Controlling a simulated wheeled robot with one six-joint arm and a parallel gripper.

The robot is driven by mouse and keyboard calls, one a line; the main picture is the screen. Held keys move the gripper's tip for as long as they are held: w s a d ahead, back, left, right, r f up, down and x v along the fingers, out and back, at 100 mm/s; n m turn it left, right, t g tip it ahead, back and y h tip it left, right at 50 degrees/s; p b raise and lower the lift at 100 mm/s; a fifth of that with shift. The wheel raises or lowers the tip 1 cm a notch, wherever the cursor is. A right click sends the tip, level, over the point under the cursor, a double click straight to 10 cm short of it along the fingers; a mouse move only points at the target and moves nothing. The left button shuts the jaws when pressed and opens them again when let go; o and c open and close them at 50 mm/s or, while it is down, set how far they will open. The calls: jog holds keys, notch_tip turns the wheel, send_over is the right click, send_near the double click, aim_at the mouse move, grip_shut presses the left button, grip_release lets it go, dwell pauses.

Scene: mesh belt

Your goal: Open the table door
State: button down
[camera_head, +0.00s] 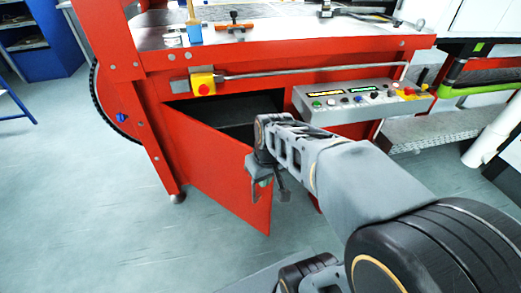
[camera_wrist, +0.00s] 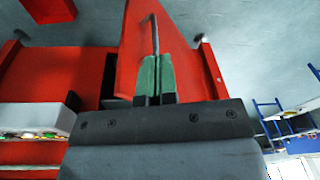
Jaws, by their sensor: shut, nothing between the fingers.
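The red table door (camera_head: 205,160) stands partly open below the tabletop, swung outward from its left side, with a dark opening (camera_head: 235,108) behind it. In the wrist view the door (camera_wrist: 188,72) lies ahead of my gripper, and a thin grey bar handle (camera_wrist: 154,35) stands on it. My gripper (camera_head: 272,182) is beside the door's free right edge in the head view. Its green fingers (camera_wrist: 154,78) are shut with nothing between them, and their tips are close to the handle. I cannot tell whether they touch the handle or door.
A conveyor (camera_head: 440,130) stands at the right. The grey floor (camera_head: 100,220) left of the door is clear.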

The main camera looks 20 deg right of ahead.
jog(key=w+d+r+n+y+p, duration=0.1)
jog(key=w+d, duration=0.1)
jog(key=w+d+r+n+g+y+p, duration=0.1)
jog(key=w+d, duration=0.2)
jog(key=w+d+r+y+p, duration=0.1)
jog(key=w+d+p, duration=0.1)
jog(key=shift+w+d+r+n+g, duration=0.25)
jog(key=shift+w+r+n+g, duration=0.05)
jog(key=shift+n, duration=0.1)
jog(key=w+d+n+y+p, duration=0.3)
jog(key=w+d, duration=0.1)
jog(key=d, duration=0.6)
jog(key=s+a+f+t+b, duration=0.1)
jog(key=a+f+b, duration=0.1)
jog(key=a+f, duration=0.7)
jog(key=shift+y, duration=0.3)
jog(key=shift+s+a, duration=0.1)
jog(key=shift+s, duration=0.05)
